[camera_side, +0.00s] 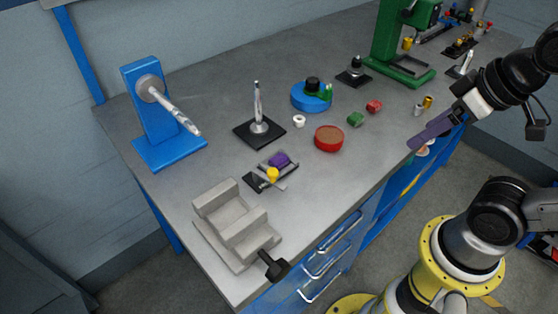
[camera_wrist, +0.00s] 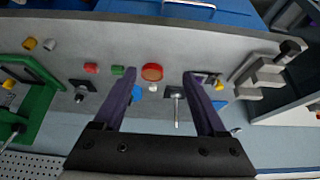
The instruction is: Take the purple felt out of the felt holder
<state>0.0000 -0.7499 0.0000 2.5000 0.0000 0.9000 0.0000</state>
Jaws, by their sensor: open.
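The purple felt (camera_side: 279,159) sits on the felt holder (camera_side: 259,182), a small black plate with a yellow knob, on the bench behind the grey vise. In the wrist view the yellow knob (camera_wrist: 219,85) shows just right of my right finger; that finger hides part of the holder, and the felt is hard to make out there. My gripper (camera_side: 413,146) has long purple fingers and is at the right of the side view, well away from the holder. In the wrist view my gripper (camera_wrist: 160,74) is open, with its fingers wide apart and nothing held between them.
A grey vise (camera_side: 232,222) stands at the bench's front corner, close to the holder. A black-based post (camera_side: 259,129), a red round block (camera_side: 329,138) and a white ring (camera_side: 299,120) lie behind and right. A blue stand (camera_side: 153,118) is left; a green press (camera_side: 391,45) is at the back.

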